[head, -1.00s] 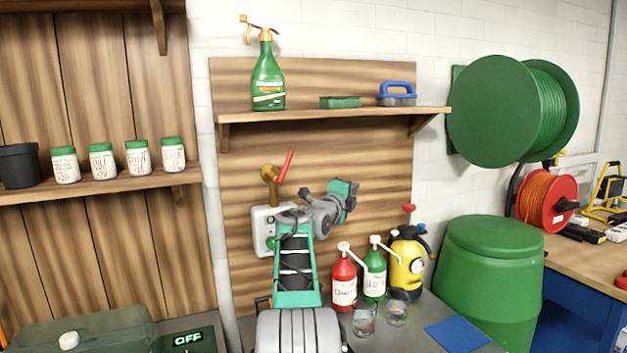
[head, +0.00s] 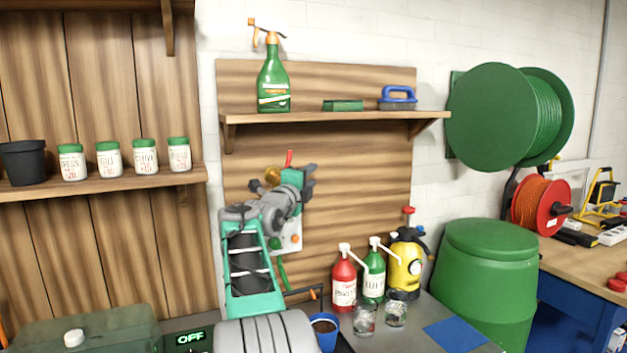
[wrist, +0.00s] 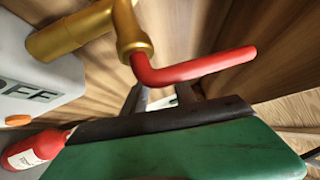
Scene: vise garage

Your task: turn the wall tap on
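The wall tap has a brass body (head: 272,176) on the wooden back panel, partly hidden by my arm in the head view. Its red lever (head: 289,158) shows just above my gripper (head: 309,180). In the wrist view the brass body (wrist: 75,28) is at upper left. The red lever (wrist: 195,68) runs from it to the right, across the view just beyond my fingertips (wrist: 164,92). The two dark fingers stand apart with a gap between them and hold nothing. I cannot tell whether they touch the lever.
A white box (head: 294,232) hangs below the tap; it reads OFF in the wrist view (wrist: 30,90). A shelf (head: 335,115) with a spray bottle (head: 273,80) is above. Red (head: 344,282) and green (head: 374,275) bottles, a yellow sprayer (head: 404,265) and a blue cup (head: 325,332) stand below.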

